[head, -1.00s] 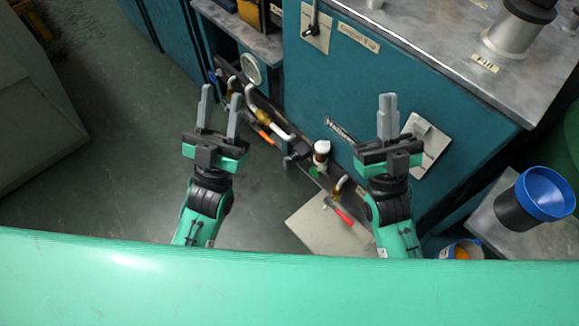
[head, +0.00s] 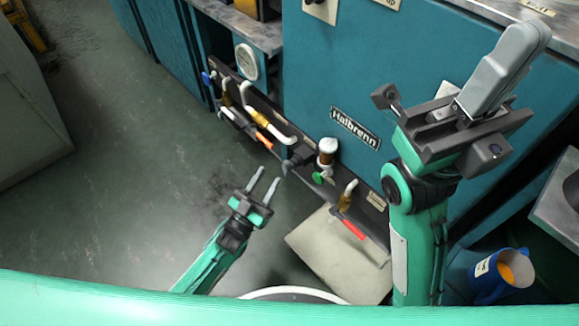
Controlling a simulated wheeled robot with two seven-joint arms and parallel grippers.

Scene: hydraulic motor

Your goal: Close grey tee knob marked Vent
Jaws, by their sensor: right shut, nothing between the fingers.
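A black valve panel (head: 313,183) runs along the foot of the teal cabinet. It carries several small handles and pipes. A dark grey knob-like part (head: 294,162) stands out from its middle; I cannot read a Vent marking, so I cannot tell if it is the grey tee knob. My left gripper (head: 268,178) is open and empty, fingers pointing up the picture, just below and left of this dark part and apparently apart from it. My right gripper (head: 524,45) is shut and empty, raised large in front of the cabinet at the right.
Beside the dark part are a brown-and-white cylinder (head: 327,152), a green knob (head: 318,178) and a red handle (head: 347,228). Orange and blue handles sit farther left. A pale plate (head: 335,262) lies below. A blue container (head: 490,278) stands at lower right.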

